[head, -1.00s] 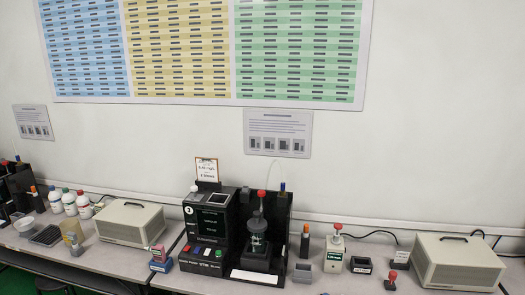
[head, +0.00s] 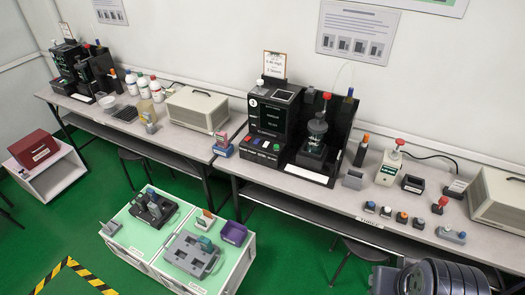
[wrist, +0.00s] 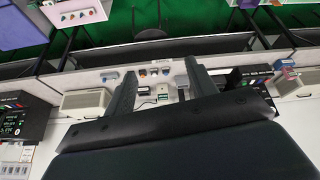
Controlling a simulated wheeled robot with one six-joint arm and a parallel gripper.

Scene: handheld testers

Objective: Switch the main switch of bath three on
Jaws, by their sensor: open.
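No switch marked as the main switch of bath three can be made out. A black bath unit (head: 273,118) with a screen and a round white number badge, too small to read surely, stands on the bench at the middle of the head view. Several coloured buttons (head: 264,144) sit on its front base. Another black unit (head: 70,65) stands far left. In the wrist view, my gripper (wrist: 160,82) is open and empty, high above the benches and apart from everything. A black unit with a lit screen (wrist: 15,120) shows at that view's left edge.
Beige boxes (head: 199,108), bottles and small testers line the grey bench (head: 230,180). Small coloured-top blocks (head: 401,217) lie near its front edge. A low white cabinet with a green top (head: 150,243) stands on the green floor, which is clear at lower left.

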